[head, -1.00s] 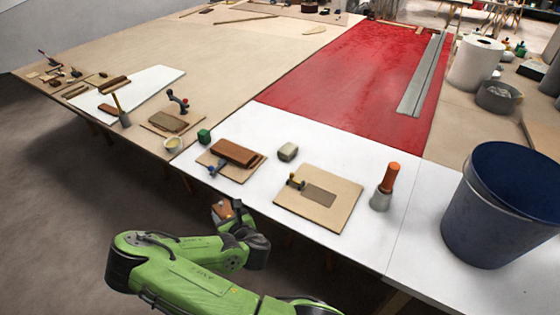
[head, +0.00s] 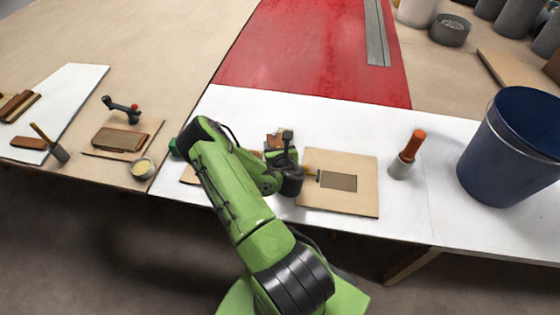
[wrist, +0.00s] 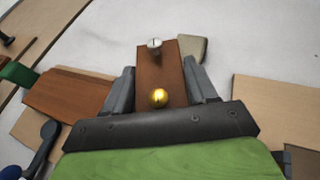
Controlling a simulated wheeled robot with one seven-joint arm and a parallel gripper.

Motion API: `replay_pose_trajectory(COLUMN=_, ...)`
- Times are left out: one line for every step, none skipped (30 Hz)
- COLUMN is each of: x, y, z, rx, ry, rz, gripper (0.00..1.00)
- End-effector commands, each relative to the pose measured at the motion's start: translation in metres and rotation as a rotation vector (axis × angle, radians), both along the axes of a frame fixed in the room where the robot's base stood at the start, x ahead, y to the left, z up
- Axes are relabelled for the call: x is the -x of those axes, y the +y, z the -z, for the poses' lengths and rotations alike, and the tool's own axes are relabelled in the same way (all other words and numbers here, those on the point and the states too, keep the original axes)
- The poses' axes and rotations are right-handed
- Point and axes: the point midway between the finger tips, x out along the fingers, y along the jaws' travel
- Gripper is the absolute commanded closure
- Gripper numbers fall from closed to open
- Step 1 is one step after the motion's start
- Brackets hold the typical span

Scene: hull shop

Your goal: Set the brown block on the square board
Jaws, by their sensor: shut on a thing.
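My gripper (wrist: 160,85) is shut on a brown block (wrist: 174,68), which sits between its two fingers. The block has a brass knob on its near part and a small metal fitting at its far part. In the head view my gripper (head: 280,147) is over the white table section, just left of the square board (head: 365,195), with a bit of the brown block (head: 273,141) showing. The square board is tan with a grey-brown rectangle on it. The board also shows right of the gripper in the wrist view (wrist: 270,105).
Left of the gripper another brown piece (wrist: 65,95) lies on a tan board. A small grey block (wrist: 194,46) stands just beyond the held block. An orange-handled tool (head: 408,155) stands right of the square board, and a blue bucket (head: 512,150) stands farther right.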

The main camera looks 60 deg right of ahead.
Motion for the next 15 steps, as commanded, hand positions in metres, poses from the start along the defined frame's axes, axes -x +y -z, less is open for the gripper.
replay_pose_trajectory(x=0.001, y=-0.001, z=0.019, rx=-0.001, ry=-0.003, rz=0.003, gripper=0.76)
replay_pose_trajectory(x=0.000, y=-0.001, z=0.024, rx=-0.001, ry=-0.002, rz=0.002, gripper=0.76)
replay_pose_trajectory(x=0.000, y=0.000, z=0.029, rx=-0.001, ry=-0.002, rz=0.001, gripper=0.76)
replay_pose_trajectory(x=0.000, y=0.000, z=0.033, rx=-0.001, ry=-0.002, rz=0.001, gripper=0.76)
replay_pose_trajectory(x=0.000, y=-0.001, z=0.038, rx=0.000, ry=-0.002, rz=0.002, gripper=0.76)
replay_pose_trajectory(x=0.000, y=-0.001, z=0.047, rx=0.000, ry=-0.002, rz=0.002, gripper=0.76)
replay_pose_trajectory(x=0.000, y=0.000, z=0.053, rx=-0.001, ry=-0.002, rz=0.002, gripper=0.76)
replay_pose_trajectory(x=0.000, y=-0.001, z=0.058, rx=-0.002, ry=-0.003, rz=0.002, gripper=0.76)
replay_pose_trajectory(x=0.000, y=-0.001, z=0.064, rx=0.000, ry=-0.002, rz=0.002, gripper=0.76)
replay_pose_trajectory(x=0.000, y=0.000, z=0.067, rx=-0.001, ry=-0.002, rz=0.001, gripper=0.76)
replay_pose_trajectory(x=0.000, y=0.000, z=0.068, rx=0.001, ry=-0.002, rz=0.000, gripper=0.76)
replay_pose_trajectory(x=0.000, y=0.000, z=0.068, rx=0.001, ry=-0.002, rz=0.000, gripper=0.76)
replay_pose_trajectory(x=0.000, y=0.000, z=0.068, rx=0.001, ry=-0.001, rz=0.000, gripper=0.76)
replay_pose_trajectory(x=0.000, y=0.000, z=0.067, rx=0.001, ry=-0.001, rz=0.000, gripper=0.76)
replay_pose_trajectory(x=0.000, y=0.000, z=0.066, rx=0.001, ry=-0.001, rz=0.000, gripper=0.76)
